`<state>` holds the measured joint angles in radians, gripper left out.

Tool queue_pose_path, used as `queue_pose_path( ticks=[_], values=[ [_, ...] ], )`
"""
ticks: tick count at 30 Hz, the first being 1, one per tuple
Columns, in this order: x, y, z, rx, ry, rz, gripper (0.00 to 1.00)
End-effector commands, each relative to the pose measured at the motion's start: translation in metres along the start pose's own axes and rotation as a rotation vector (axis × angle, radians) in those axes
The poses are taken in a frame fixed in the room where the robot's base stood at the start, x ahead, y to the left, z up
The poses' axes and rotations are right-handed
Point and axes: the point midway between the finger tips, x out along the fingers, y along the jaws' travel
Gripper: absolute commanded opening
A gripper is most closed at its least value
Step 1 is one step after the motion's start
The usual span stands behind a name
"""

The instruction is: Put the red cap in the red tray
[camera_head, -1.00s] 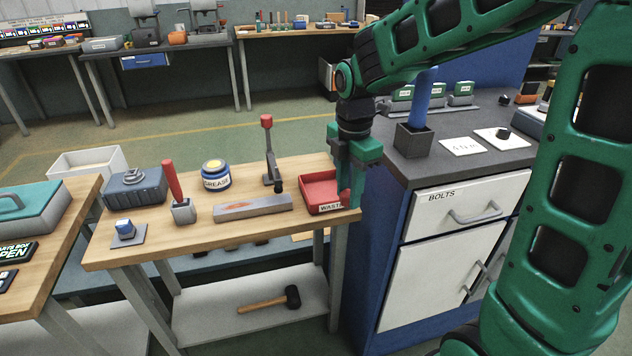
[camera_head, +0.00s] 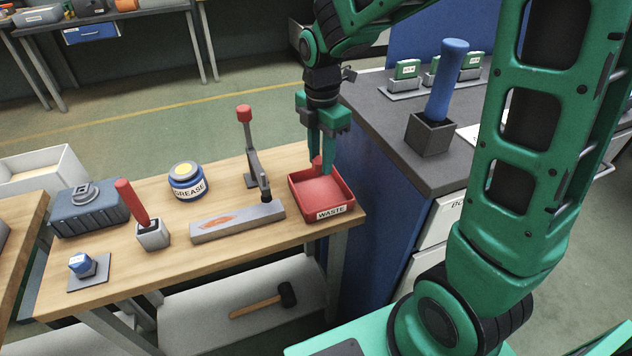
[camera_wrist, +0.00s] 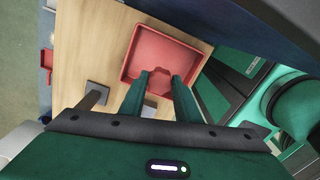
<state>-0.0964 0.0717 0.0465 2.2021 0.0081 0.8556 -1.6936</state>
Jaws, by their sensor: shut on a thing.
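The red tray (camera_head: 341,192), labelled WASTE, sits at the right end of the wooden bench. My gripper (camera_head: 320,165) points down over the tray's back part in the head view. It is shut on the red cap (camera_head: 317,161), a small red piece showing between the fingers. In the wrist view the cap (camera_wrist: 157,82) lies between the fingertips, against the red tray (camera_wrist: 163,42) behind it. Red on red makes the cap's edges hard to tell. I cannot tell whether the cap touches the tray floor.
A clamp with a red knob (camera_head: 244,114) and a grey sharpening block (camera_head: 237,221) stand left of the tray. Farther left are a grease jar (camera_head: 187,182) and a red-handled tool in a holder (camera_head: 152,235). A blue cabinet (camera_head: 375,220) stands close on the right.

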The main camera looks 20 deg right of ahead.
Motion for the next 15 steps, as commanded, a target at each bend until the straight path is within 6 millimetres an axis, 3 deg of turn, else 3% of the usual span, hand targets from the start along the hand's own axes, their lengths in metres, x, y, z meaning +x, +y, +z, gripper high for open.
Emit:
queue_pose_path(
  ticks=[3,15],
  values=[
    [0.021,0.000,-0.001,-0.002,0.000,-0.004,0.03],
    [0.058,0.000,-0.002,-0.003,0.000,-0.003,0.03]
  ],
)
